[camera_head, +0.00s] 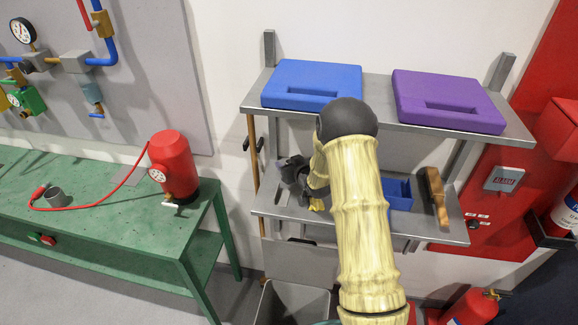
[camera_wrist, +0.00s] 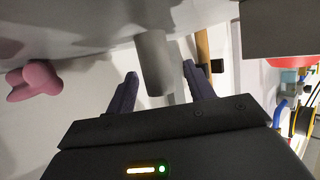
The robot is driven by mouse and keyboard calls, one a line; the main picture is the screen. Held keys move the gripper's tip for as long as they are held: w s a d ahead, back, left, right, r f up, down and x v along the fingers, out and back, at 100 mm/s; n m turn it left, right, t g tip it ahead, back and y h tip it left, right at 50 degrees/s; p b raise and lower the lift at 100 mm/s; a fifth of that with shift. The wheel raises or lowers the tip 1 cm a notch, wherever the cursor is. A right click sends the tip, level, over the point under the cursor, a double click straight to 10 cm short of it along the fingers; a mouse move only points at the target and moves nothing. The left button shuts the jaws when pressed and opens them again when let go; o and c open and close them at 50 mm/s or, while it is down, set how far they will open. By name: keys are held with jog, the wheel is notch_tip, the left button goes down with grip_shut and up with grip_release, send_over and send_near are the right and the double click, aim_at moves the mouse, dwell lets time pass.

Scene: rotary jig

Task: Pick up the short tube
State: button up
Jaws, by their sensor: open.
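A short grey tube (camera_wrist: 153,62) shows in the wrist view, reaching from the grey shelf surface at the top of the picture into the gap between my fingers. My gripper (camera_wrist: 160,70) is open, with one dark finger on each side of the tube. I see light gaps between the tube and both fingers, the right one wider. In the head view my gripper (camera_head: 292,170) is at the left part of the lower grey shelf (camera_head: 275,208), behind my arm. I cannot make out the tube beside it there.
On the lower shelf are a blue bin (camera_head: 398,193) and a brown-handled brush (camera_head: 436,192). The upper shelf (camera_head: 388,122) above holds a blue case (camera_head: 311,82) and a purple case (camera_head: 447,98). A pink object (camera_wrist: 33,80) shows left in the wrist view. A green bench (camera_head: 130,215) stands left.

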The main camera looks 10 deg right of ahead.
aim_at(289, 161)
dwell(0.5)
jog(key=c, duration=1.1)
notch_tip(289, 161, up, 10)
jog(key=b, duration=0.3)
